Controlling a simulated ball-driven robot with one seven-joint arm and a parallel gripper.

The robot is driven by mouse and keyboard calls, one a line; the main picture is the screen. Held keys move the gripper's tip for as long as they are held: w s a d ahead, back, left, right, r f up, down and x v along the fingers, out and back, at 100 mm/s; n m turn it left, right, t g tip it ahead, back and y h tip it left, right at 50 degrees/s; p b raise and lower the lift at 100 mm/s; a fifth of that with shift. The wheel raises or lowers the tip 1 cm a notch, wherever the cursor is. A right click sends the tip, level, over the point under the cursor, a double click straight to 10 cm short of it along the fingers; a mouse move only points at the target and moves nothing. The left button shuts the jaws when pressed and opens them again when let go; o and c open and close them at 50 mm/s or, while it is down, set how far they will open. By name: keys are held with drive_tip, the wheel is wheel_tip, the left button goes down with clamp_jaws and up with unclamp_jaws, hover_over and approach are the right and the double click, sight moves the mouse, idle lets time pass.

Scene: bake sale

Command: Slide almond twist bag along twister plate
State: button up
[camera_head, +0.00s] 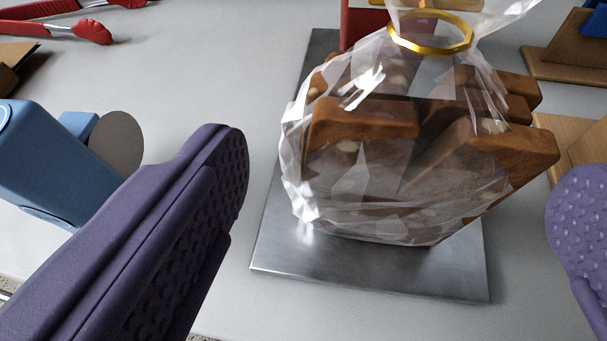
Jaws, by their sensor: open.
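The almond twist bag (375,165) is a clear, crinkled bag of brown pieces with pale nuts, closed at the top by a gold ring (431,36). It stands on a grey metal plate (365,270), which I take to be the twister plate; bare metal shows in front of and left of the bag. My gripper (400,215) is open, with one purple dimpled finger left of the bag and the other at the right edge of the picture. Neither finger touches the bag. The bag's top is cut off by the picture's upper edge.
A blue device with a grey disc (117,143) stands on the left, partly behind my left finger. Red-handled tongs (65,27) lie at the upper left. A red object (362,25) stands behind the bag. Wooden pieces (570,67) are at the right.

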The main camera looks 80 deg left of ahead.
sight(403, 169)
drive_tip(key=shift+b+x, duration=0.55)
drive_tip(key=shift+x, duration=1.8)
drive_tip(key=c, duration=0.7)
drive_tip(key=shift+r, duration=0.1)
drive_tip(key=shift+w+a+b, duration=0.25)
drive_tip(key=shift+w+a, duration=0.15)
drive_tip(key=shift+a, duration=0.55)
drive_tip(key=shift+w+a+b, duration=0.25)
drive_tip(key=shift+w+a, duration=0.1)
drive_tip(key=shift+a, duration=0.55)
drive_tip(key=shift+w+a+b, duration=0.25)
drive_tip(key=shift+w+a, duration=0.15)
drive_tip(key=shift+a, duration=0.55)
drive_tip(key=shift+b, duration=0.3)
drive_tip(key=o, duration=0.7)
drive_tip(key=shift+d, duration=0.1)
